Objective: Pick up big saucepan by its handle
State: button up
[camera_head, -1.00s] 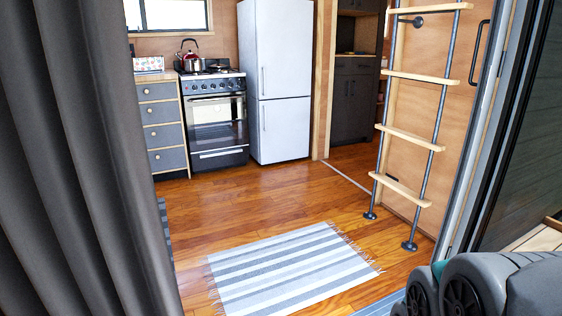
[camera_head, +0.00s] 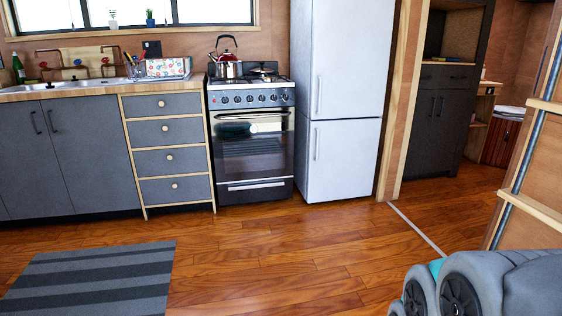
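On the stove top (camera_head: 252,83) at the back wall, a silver pot (camera_head: 229,70) stands at the left. A red kettle (camera_head: 226,56) with a black arched handle shows right behind or above it. A low pan or lid (camera_head: 263,71) sits on the right side of the stove top. I cannot tell at this size which of these is the big saucepan, and no long handle is clear. My gripper is not in view; only grey rounded links of my arm show at the bottom right.
The oven (camera_head: 252,150) stands between grey drawers (camera_head: 167,133) and a white fridge (camera_head: 343,110). A sink counter (camera_head: 60,90) runs left. A dark striped rug (camera_head: 92,280) lies at front left. A ladder (camera_head: 530,208) stands at the right. The wood floor (camera_head: 275,255) before the oven is clear.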

aim_at(223, 69)
jog(key=i+j, duration=0.15)
jog(key=i, duration=0.35)
jog(key=i+j, duration=0.2)
jog(key=i, duration=0.3)
jog(key=i+j, duration=0.15)
jog(key=i, duration=0.35)
jog(key=i+j, duration=0.2)
jog(key=i, duration=0.3)
jog(key=k+u, duration=0.05)
